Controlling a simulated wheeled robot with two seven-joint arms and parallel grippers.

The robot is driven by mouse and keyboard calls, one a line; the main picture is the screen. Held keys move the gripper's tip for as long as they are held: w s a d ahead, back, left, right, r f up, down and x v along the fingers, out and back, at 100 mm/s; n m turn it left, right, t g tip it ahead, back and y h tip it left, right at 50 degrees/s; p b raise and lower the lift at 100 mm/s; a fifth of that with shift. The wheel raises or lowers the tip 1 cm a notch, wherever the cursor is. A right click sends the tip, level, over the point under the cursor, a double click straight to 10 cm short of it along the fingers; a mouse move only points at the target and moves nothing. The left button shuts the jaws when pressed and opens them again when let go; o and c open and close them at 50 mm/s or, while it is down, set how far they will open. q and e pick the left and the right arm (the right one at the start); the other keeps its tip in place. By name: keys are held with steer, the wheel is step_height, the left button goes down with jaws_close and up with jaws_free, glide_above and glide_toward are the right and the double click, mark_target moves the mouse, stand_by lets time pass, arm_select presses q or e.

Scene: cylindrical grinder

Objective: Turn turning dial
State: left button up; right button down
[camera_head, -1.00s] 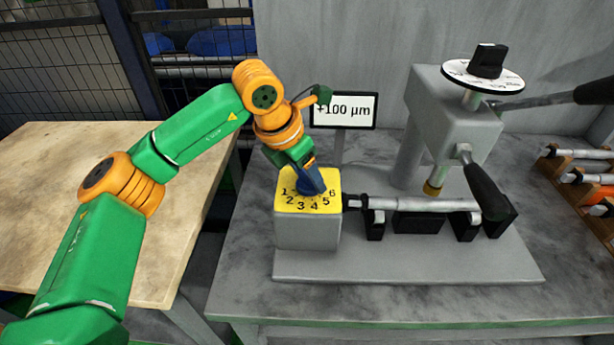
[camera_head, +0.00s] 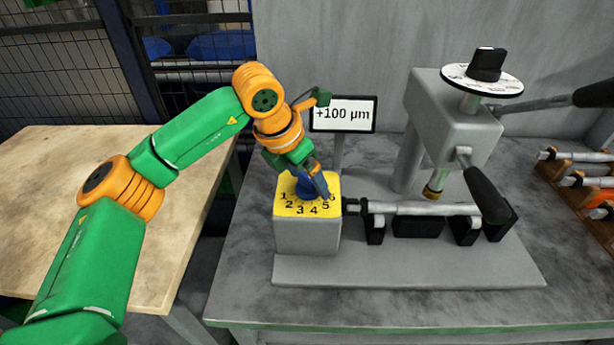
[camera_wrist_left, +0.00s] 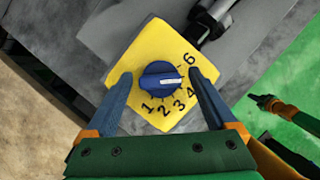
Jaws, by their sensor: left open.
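The turning dial (camera_head: 304,189) is a blue knob on the yellow numbered face (camera_head: 290,210) of a grey block. In the left wrist view, the dial (camera_wrist_left: 152,80) has a white mark pointing right, between the 4 and the 6; the right finger hides the 5. My left gripper (camera_wrist_left: 160,76) is open, with one blue finger on each side of the dial and visible gaps between. In the head view, my left gripper (camera_head: 315,182) is over the block and partly covers the dial. My right gripper is not in view.
A sign (camera_head: 343,114) reading +100 µm stands behind the block. The grinder (camera_head: 452,115), with a black-knobbed white disc and a black-handled lever, stands to the right. A metal shaft (camera_head: 425,208) lies on supports beside the block. A wooden table (camera_head: 60,160) is at left.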

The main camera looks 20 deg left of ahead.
arm_select(q)
steer(key=v, duration=0.6)
steer(key=shift+s+r+b, duration=0.1)
steer(key=shift+r+b, duration=0.05)
steer(key=shift+b, duration=0.2)
steer(key=shift+s+r, duration=0.1)
steer(key=shift+r, duration=0.2)
steer(key=shift+a+r, duration=0.1)
